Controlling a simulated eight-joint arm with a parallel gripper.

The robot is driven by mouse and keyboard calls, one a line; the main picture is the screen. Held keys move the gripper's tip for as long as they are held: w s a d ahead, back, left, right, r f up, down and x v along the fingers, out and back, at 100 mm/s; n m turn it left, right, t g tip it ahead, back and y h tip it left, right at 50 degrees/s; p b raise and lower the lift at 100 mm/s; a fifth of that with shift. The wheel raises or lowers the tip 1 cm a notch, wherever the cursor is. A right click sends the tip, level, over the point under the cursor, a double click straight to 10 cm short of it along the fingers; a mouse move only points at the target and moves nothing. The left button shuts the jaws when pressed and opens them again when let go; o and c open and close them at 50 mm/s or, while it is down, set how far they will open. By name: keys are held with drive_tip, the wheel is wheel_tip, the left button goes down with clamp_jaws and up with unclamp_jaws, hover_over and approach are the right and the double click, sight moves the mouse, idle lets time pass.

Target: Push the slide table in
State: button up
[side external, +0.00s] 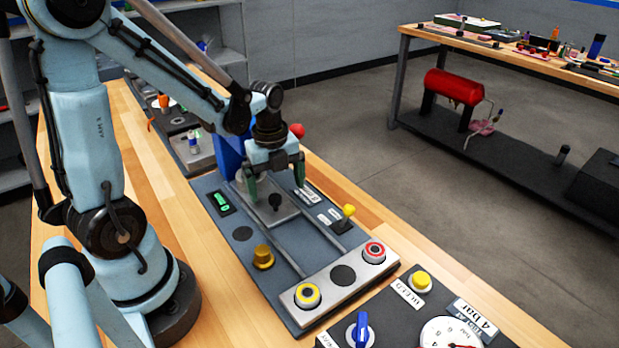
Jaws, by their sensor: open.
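The slide table appears to be the grey metal plate (262,218) with a black knob (275,203) standing on it. It sits on two rails at the far end of the dark station panel (246,243), close to a blue block (229,156). My gripper (275,187) is open and points down over the plate, with one finger to each side of the knob's line. No object shows between the fingers. The gripper hides part of the plate's far side, and I cannot tell whether the fingers touch it.
A brass knob (263,257) and a yellow knob (348,211) flank the rails. A pressure gauge (450,333) stands on the nearer panel.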

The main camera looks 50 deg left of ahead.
sight(261, 197)
drive_tip(key=s+a+n, duration=0.2)
drive_tip(key=shift+s+a+f+g, duration=0.2)
drive_tip(key=shift+s+g, duration=0.1)
drive_tip(key=shift+s, duration=0.05)
drive_tip(key=shift+r, duration=2.35)
drive_tip(key=shift+w+a+r, duration=0.1)
drive_tip(key=shift+w+r, duration=0.05)
drive_tip(key=shift+r, duration=0.45)
drive_tip(key=shift+w+a+r, duration=0.1)
drive_tip(key=shift+w+r, duration=0.05)
drive_tip(key=shift+r, duration=0.45)
drive_tip(key=shift+d, duration=0.15)
drive_tip(key=d+n+t, duration=0.1)
drive_tip(key=d+n, duration=0.1)
drive_tip(key=n, duration=0.1)
drive_tip(key=d+r+n+t, duration=0.1)
drive_tip(key=d+n, duration=0.1)
drive_tip(key=n, duration=0.1)
drive_tip(key=d+r+n+t+y, duration=0.1)
drive_tip(key=d+n, duration=0.1)
drive_tip(key=shift+w+n+t, duration=0.3)
drive_tip(key=shift+w+n, duration=0.1)
drive_tip(key=d+r+n+t, duration=0.1)
drive_tip(key=d+n+t, duration=0.2)
drive_tip(key=d+n, duration=0.3)
drive_tip(key=n, duration=0.3)
drive_tip(key=shift+r+t+h, duration=0.15)
drive_tip(key=shift+t+h, duration=0.25)
